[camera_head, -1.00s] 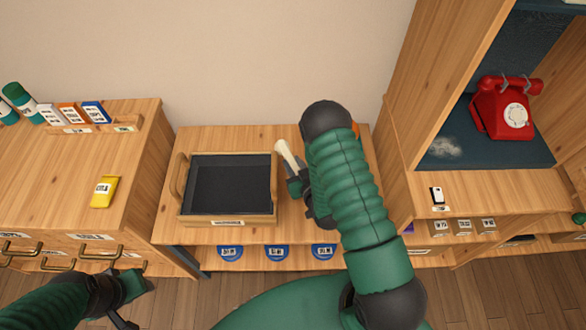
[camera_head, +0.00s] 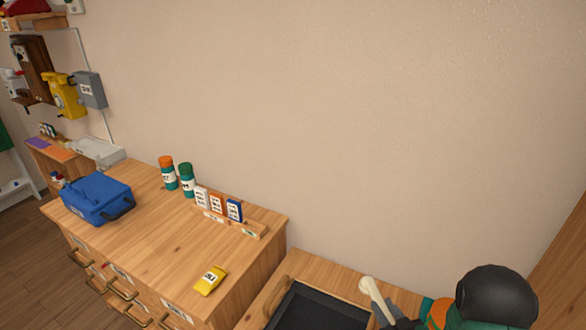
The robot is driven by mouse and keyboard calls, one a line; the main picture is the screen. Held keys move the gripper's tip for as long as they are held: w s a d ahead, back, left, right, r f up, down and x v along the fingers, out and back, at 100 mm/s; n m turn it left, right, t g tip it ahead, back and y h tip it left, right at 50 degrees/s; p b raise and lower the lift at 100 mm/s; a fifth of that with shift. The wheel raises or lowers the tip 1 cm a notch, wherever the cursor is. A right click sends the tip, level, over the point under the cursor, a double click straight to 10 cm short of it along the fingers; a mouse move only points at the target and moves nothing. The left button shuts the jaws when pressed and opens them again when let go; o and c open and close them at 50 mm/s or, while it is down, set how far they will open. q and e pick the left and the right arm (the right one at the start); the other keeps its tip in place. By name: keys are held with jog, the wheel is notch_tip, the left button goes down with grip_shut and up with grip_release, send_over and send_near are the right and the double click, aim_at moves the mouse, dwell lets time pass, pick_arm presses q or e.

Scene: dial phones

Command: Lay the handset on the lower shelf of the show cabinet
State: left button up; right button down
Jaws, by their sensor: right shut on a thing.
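The cream handset (camera_head: 372,290) stands up out of my right gripper (camera_head: 385,312) at the bottom, right of centre. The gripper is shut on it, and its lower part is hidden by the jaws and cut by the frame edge. The handset is tilted, beside and above the right side of the black-lined wooden tray (camera_head: 276,297). Only a wooden side panel (camera_head: 562,262) shows at the right edge; no shelf of the show cabinet can be made out. My left gripper is out of view.
A drawer unit (camera_head: 150,225) at left carries a blue toolbox (camera_head: 97,198), a yellow packet (camera_head: 210,280), orange-capped and green-capped bottles (camera_head: 187,181) and small boxes (camera_head: 217,204). A yellow wall phone (camera_head: 63,97) hangs farther left. The wall above is bare.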

jog(key=s+a+n+y, duration=0.1)
jog(key=a+n+g+y, duration=0.1)
jog(key=y, duration=0.1)
jog(key=s+a+n+y+p, duration=0.1)
jog(key=a+n+y, duration=0.1)
jog(key=shift+s+a+r+g, duration=0.1)
jog(key=shift+s+r+g, duration=0.05)
jog(key=shift+s+g, duration=0.2)
jog(key=s+a+n+g+y+p, duration=0.1)
jog(key=s+a+n+g+y, duration=0.2)
jog(key=s, duration=0.4)
jog(key=shift+s+a+f+n+g+y, duration=0.3)
jog(key=shift+n+g+y, duration=0.35)
jog(key=shift+n+y, duration=0.45)
